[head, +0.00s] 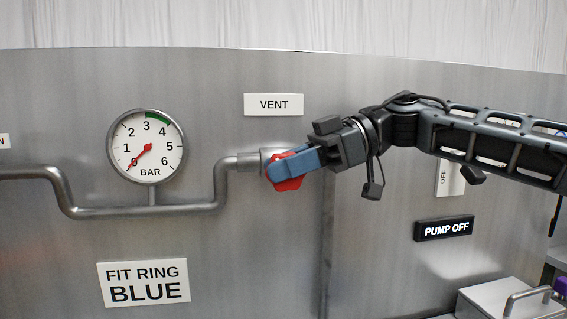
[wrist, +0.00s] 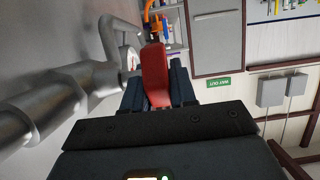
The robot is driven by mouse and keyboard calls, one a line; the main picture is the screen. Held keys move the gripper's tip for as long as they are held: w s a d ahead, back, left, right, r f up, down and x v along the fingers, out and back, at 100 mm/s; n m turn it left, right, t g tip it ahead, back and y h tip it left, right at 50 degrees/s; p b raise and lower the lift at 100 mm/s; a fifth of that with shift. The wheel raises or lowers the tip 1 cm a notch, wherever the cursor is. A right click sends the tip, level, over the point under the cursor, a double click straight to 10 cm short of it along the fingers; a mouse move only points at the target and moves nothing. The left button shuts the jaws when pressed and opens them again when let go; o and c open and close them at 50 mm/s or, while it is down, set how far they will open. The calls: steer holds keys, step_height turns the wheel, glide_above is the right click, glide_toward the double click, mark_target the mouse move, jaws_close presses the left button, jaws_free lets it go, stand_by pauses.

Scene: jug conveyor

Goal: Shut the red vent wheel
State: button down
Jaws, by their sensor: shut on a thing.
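The red vent wheel (head: 289,184) sits at the right end of the steel pipe, below the VENT label (head: 274,104). My gripper (head: 277,172) is shut on the wheel, its blue fingers covering much of it in the head view. In the wrist view the red wheel (wrist: 155,76) stands between the dark fingers of my gripper (wrist: 158,88). How far the wheel is turned cannot be told.
A gauge marked BAR (head: 147,147) has its red needle near 0. The steel pipe (head: 140,209) runs along the panel below it. A FIT RING BLUE sign (head: 148,282) is at lower left. A PUMP OFF sign (head: 444,228) and a metal box with a handle (head: 497,301) are at right.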

mark_target(304, 180)
steer(key=y, duration=0.2)
steer(key=g+y+b, duration=0.1)
steer(key=y, duration=0.2)
steer(key=shift+w+d+f+g+y+b, duration=0.15)
steer(key=shift+d+g+y+b, duration=0.15)
steer(key=y+b, duration=0.2)
steer(key=g+y+b, duration=0.1)
steer(key=y+b, duration=0.1)
steer(key=y, duration=0.1)
steer(key=shift+d+f+b, duration=0.15)
steer(key=shift+f+b, duration=0.05)
steer(key=shift+b, duration=0.15)
steer(key=c, duration=1.3)
jaws_free()
steer(key=shift+r+g+y, duration=0.1)
steer(key=shift+g+y, duration=0.2)
steer(key=b+v, duration=0.2)
steer(key=v, duration=0.5)
steer(key=shift+d, duration=0.15)
